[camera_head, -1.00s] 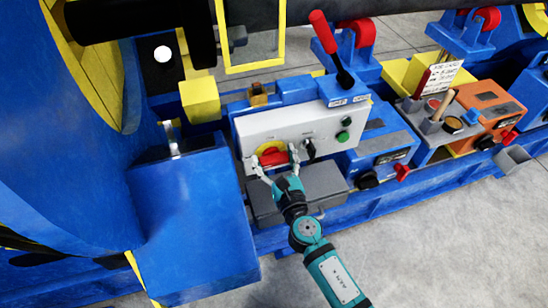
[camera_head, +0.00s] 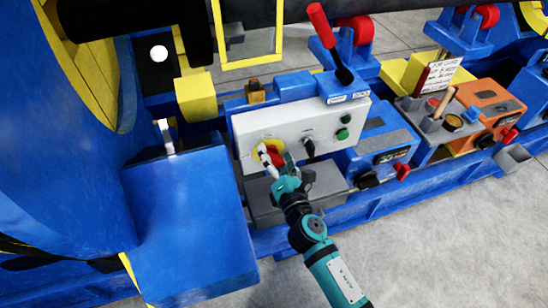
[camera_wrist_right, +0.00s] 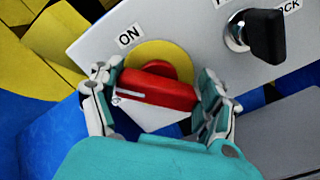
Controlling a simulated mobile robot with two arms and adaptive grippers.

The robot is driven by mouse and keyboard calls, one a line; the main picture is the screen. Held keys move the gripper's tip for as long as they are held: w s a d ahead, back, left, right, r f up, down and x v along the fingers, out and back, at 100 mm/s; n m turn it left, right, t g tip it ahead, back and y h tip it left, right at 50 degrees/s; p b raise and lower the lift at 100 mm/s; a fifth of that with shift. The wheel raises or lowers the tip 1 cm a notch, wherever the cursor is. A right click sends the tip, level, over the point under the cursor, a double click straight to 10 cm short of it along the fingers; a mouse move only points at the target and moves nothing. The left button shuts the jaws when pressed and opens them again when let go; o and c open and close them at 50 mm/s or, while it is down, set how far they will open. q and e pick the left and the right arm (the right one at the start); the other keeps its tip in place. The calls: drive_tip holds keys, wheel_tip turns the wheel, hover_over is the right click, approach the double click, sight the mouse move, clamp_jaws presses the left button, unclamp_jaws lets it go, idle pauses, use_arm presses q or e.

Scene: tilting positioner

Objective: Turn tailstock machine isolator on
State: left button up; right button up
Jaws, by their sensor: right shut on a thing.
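The tailstock machine isolator is a red rotary handle (camera_head: 275,154) on a yellow disc on the white panel (camera_head: 310,121). In the right wrist view the red handle (camera_wrist_right: 157,91) lies across the yellow disc (camera_wrist_right: 160,56), with an ON label (camera_wrist_right: 129,37) at the disc's upper left. My right gripper (camera_head: 276,159) is at the panel front, its fingers on opposite ends of the handle and shut on it. The fingers (camera_wrist_right: 160,98) partly cover the handle's ends. My left gripper is not in view.
A black key-like switch (camera_head: 309,147) sits right of the isolator, with green buttons (camera_head: 343,134) farther right. A grey box (camera_head: 320,190) lies below the panel. A large blue housing (camera_head: 190,215) stands close on the left. A red-handled lever (camera_head: 322,30) rises behind.

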drive_tip(key=m, duration=0.4)
drive_tip(key=shift+d+f+m+b, duration=0.1)
drive_tip(key=shift+m+b, duration=0.2)
drive_tip(key=shift+w+f+m, duration=0.1)
drive_tip(key=shift+m, duration=1.8)
drive_tip(key=o, duration=1.2)
drive_tip(key=shift+c, duration=0.2)
drive_tip(key=shift+f, duration=0.1)
drive_tip(key=shift+s+d, duration=0.1)
drive_tip(key=shift+s, duration=0.1)
drive_tip(key=v, duration=1.1)
drive_tip(key=shift+s, duration=0.3)
